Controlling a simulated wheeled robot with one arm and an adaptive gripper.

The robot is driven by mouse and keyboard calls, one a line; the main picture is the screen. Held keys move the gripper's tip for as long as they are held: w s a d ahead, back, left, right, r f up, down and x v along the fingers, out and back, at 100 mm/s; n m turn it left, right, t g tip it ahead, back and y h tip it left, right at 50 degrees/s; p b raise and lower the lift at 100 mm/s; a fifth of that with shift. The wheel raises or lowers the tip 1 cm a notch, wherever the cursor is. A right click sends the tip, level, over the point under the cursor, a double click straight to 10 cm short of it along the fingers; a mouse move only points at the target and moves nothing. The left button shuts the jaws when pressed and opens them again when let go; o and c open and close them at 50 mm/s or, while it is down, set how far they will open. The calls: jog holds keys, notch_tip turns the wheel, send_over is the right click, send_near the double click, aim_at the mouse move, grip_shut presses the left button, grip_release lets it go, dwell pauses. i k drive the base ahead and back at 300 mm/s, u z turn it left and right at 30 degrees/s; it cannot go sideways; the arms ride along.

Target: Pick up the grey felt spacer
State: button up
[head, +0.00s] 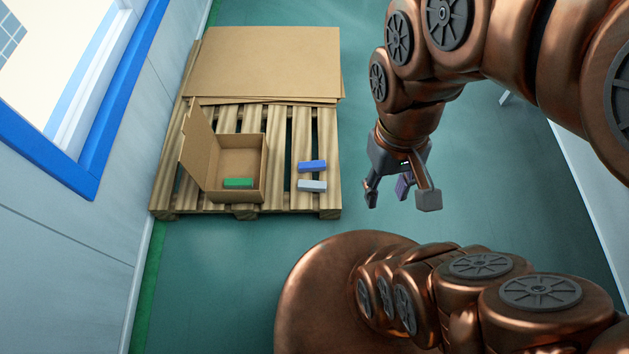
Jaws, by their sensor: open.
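The grey felt spacer (312,186) is a small light-grey block lying on the slats at the front right of the wooden pallet (329,160). A blue block (312,166) lies just behind it, with a narrow gap between them. My gripper (401,199) is open with its fingers spread, pointing down. It hangs to the right of the pallet, apart from the grey spacer. I see nothing held between its fingers.
An open cardboard box (255,183) with its lid raised at the left stands on the pallet and holds a green block (238,183). Flat cardboard sheets (262,62) lie at the back. A wall with a blue-framed window (101,150) is at left. The green floor (230,270) in front is clear.

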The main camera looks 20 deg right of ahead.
aim_at(311, 186)
jog(key=k, duration=0.45)
jog(key=z, duration=0.45)
jog(key=i, duration=0.75)
jog(key=u, duration=1.3)
